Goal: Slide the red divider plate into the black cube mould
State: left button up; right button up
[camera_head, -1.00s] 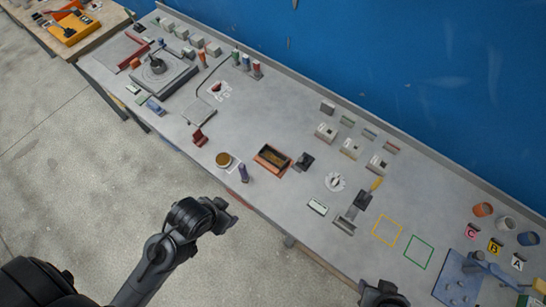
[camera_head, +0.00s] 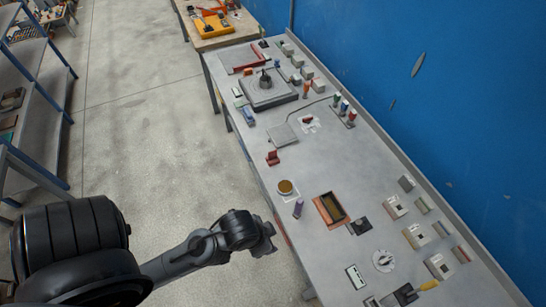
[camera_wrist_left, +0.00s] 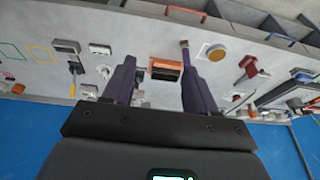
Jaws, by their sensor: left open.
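A small red piece (camera_head: 273,157), which looks like the red divider plate in a stand, is at the bench's left edge; it also shows in the wrist view (camera_wrist_left: 247,65), right of my fingers. A small black block (camera_head: 360,226), which may be the black cube mould, sits right of an orange-rimmed box (camera_head: 329,209). I cannot make out its slot. My left gripper (camera_head: 266,241) is off the bench's left edge, below and apart from the red piece. In the wrist view its fingers (camera_wrist_left: 157,52) are spread and empty, with the orange-rimmed box visible between them. My right gripper is not in view.
White-grey blocks (camera_head: 396,206) line the right side. A grey machine (camera_head: 268,90) stands farther back.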

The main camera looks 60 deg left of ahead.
pick_arm(q)
jog(key=c, duration=0.4)
dwell(0.3)
